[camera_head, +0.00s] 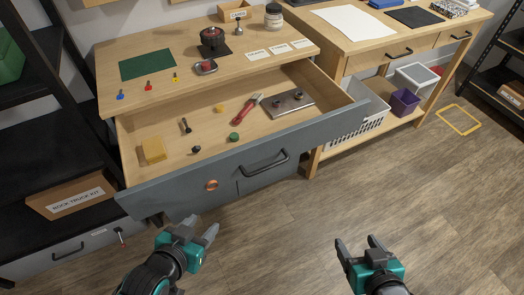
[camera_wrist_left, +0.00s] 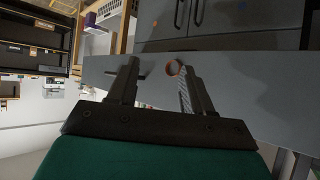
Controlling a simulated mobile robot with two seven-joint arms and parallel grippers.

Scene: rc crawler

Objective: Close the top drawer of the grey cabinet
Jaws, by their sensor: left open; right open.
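The grey cabinet's top drawer (camera_head: 290,138) is pulled far out in the head view, with its grey front facing me and a dark bar handle (camera_head: 263,164) on the front face. Inside it lie a yellow block (camera_head: 153,150), a red tool (camera_head: 247,108), a metal plate (camera_head: 287,103) and small parts. My left gripper (camera_head: 202,227) is open and empty, just in front of and below the left part of the drawer front. My right gripper (camera_head: 357,243) is open over the floor, away from the drawer.
The wooden cabinet top (camera_head: 120,95) carries a green mat (camera_head: 147,64), a jar (camera_head: 273,16) and small parts. A wooden workbench (camera_head: 405,45) stands at the right, with a white basket (camera_head: 360,110) below. A dark shelf (camera_head: 50,130) stands at the left. Floor in front is clear.

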